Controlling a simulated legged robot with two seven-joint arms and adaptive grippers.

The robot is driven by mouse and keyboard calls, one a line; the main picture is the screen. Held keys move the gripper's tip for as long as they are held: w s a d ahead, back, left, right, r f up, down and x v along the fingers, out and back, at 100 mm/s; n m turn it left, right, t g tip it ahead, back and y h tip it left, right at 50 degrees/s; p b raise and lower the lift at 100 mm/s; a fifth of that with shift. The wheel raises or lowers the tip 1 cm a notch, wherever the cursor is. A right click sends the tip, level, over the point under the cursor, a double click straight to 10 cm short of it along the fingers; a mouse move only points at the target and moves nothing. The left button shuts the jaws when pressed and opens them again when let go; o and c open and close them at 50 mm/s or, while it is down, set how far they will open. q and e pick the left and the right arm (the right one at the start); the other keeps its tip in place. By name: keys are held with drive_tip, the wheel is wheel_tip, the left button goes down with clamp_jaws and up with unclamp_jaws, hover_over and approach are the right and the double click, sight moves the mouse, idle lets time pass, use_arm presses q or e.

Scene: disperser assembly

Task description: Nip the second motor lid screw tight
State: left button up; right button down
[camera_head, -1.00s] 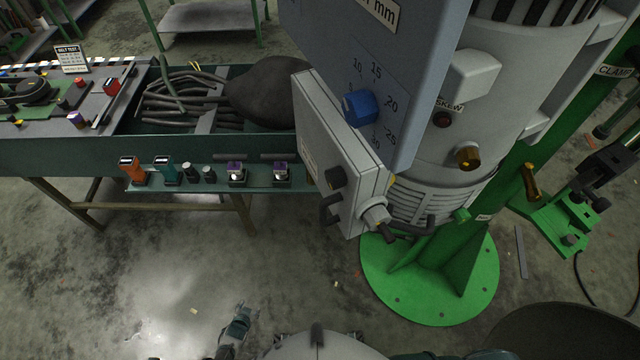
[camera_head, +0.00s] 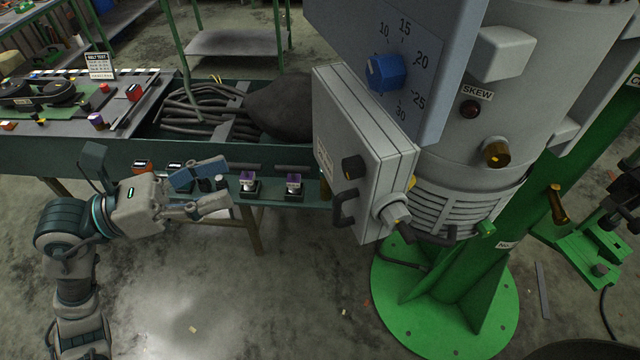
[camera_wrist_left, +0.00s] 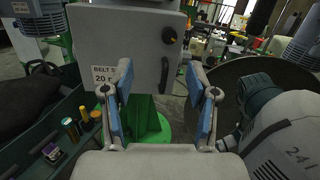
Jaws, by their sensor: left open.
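My left gripper (camera_head: 212,190) is open and empty over the shelf in front of the bench, left of the grey machine. In the left wrist view its two blue-padded fingers (camera_wrist_left: 160,85) stand apart, facing a flat grey box. I cannot make out which part is the second motor lid screw.
A blue dial (camera_head: 386,73) and brass knob (camera_head: 495,153) stick out from the machine. Its green base (camera_head: 400,320) stands on the floor. Purple-topped items (camera_head: 247,182) sit on the shelf beside the gripper. A trough (camera_head: 160,130) of dark strips lies behind.

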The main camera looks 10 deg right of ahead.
use_arm(q)
drive_tip(key=s+m+t+y, duration=0.1)
drive_tip(key=s+m, duration=0.1)
drive_tip(key=s, duration=0.2)
drive_tip(key=p, duration=0.2)
approach(345, 169)
drive_tip(key=d, duration=0.5)
drive_tip(key=w+d, duration=0.1)
drive_tip(key=d, duration=0.2)
drive_tip(key=shift+w+d+r, duration=0.1)
drive_tip(key=shift+d+r, duration=0.05)
drive_tip(key=shift+d, duration=0.25)
use_arm(e)
drive_tip(key=s+f, duration=0.3)
drive_tip(key=f, duration=0.1)
drive_tip(key=shift+s+d, duration=0.1)
drive_tip(key=shift+s, duration=0.1)
use_arm(q)
clamp_jaws()
use_arm(e)
drive_tip(key=shift+d, duration=0.1)
